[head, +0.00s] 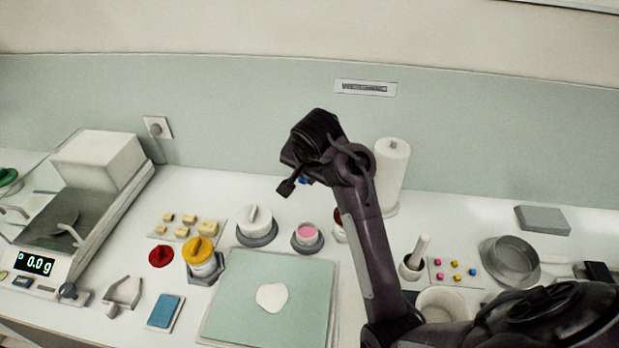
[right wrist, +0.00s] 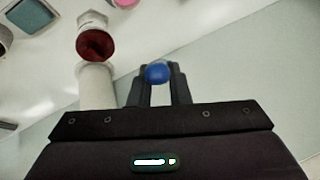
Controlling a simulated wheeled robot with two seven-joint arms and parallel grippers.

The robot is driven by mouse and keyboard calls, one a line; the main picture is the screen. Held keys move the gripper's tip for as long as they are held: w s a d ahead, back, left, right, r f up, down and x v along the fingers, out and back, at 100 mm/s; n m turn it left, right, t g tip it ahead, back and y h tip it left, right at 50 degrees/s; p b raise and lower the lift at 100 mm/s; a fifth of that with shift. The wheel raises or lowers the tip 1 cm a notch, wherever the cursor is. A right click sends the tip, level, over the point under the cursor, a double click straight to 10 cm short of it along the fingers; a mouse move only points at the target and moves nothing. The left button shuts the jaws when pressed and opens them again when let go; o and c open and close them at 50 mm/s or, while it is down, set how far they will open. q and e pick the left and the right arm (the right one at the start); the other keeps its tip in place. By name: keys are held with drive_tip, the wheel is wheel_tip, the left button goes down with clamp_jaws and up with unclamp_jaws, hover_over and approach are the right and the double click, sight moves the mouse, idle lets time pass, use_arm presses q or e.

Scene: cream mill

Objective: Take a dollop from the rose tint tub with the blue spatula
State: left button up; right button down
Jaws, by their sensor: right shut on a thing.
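The rose tint tub (head: 307,233) stands open in a dark holder at the back of the counter, with pink content showing. Its pink also shows at the top edge of the right wrist view (right wrist: 124,2). My right gripper (head: 288,187) is raised above and a little left of the tub, apart from it. It is shut on the blue spatula, whose blue end (right wrist: 157,72) shows between the fingers in the right wrist view. The rest of the spatula is hidden. My left gripper is not in view.
A white-lidded tub (head: 256,225) stands left of the rose tub. A red-topped jar (head: 338,222) is partly behind my arm, near a paper roll (head: 391,170). A green mat (head: 237,290) with a white dollop (head: 272,297) lies in front. A yellow-lidded jar (head: 200,258) stands left.

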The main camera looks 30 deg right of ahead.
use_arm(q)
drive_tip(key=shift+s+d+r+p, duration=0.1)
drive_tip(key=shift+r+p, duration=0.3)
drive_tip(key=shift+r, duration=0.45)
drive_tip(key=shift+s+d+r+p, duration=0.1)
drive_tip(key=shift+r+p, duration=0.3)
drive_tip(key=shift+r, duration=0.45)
use_arm(e)
drive_tip(key=s+f+m+y, duration=0.1)
drive_tip(key=f+m, duration=0.1)
drive_tip(key=f, duration=0.4)
drive_tip(key=s+a+f+m+g+y, duration=0.1)
drive_tip(key=s+f+m, duration=0.1)
drive_tip(key=f, duration=0.5)
drive_tip(key=shift+s+a+m+y, duration=0.15)
drive_tip(key=shift+a+m+y, duration=0.15)
drive_tip(key=shift+f, duration=0.1)
use_arm(q)
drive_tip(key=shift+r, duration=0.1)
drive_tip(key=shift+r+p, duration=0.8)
drive_tip(key=shift+p, duration=0.1)
use_arm(e)
wheel_tip(320, 180, up, 7)
